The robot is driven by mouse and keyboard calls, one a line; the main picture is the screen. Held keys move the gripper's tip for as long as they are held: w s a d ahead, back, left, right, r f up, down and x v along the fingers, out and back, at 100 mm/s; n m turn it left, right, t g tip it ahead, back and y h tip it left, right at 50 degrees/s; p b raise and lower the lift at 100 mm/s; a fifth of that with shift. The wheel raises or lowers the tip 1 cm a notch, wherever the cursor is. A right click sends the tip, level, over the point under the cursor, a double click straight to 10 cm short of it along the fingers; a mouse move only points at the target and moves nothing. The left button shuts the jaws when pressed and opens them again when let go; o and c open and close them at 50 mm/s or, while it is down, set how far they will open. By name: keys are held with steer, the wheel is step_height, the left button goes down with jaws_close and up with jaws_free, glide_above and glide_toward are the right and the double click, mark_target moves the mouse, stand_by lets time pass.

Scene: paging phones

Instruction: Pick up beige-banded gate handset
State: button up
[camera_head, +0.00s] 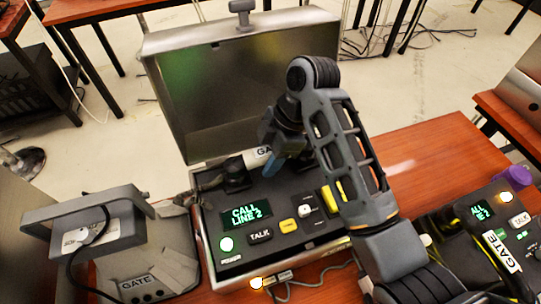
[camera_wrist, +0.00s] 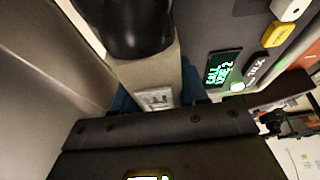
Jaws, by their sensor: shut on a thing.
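The beige-banded handset (camera_head: 258,158) lies across the top of the middle phone console (camera_head: 285,213), its white GATE label partly showing. My gripper (camera_head: 279,163) is at its right part and hides some of it. In the wrist view my gripper (camera_wrist: 158,92) has its blue fingers on either side of the beige band (camera_wrist: 155,72), shut on the handset. The handset's dark rounded end (camera_wrist: 125,25) shows beyond the fingers. The handset appears still at its cradle; I cannot tell whether there is a gap below it.
A raised case lid (camera_head: 240,95) stands behind the console. Another phone with a GATE-labelled handset (camera_head: 500,250) is at the right, near a purple object (camera_head: 517,176). A grey unit with a bracket (camera_head: 150,240) is at the left. Cables lie along the front of the table (camera_head: 440,150).

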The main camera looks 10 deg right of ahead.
mark_target(266, 152)
steer(key=shift+r, duration=0.1)
steer(key=shift+c, duration=0.2)
steer(key=shift+r, duration=0.2)
steer(key=r, duration=0.1)
steer(key=r+p, duration=0.1)
steer(key=r, duration=0.3)
steer(key=shift+d+p, duration=0.3)
steer(key=shift+d, duration=0.05)
steer(key=s+d+r+p, duration=0.5)
steer(key=d+r, duration=0.1)
steer(key=d, duration=0.3)
steer(key=shift+d+p, duration=0.35)
steer(key=shift+d, duration=0.05)
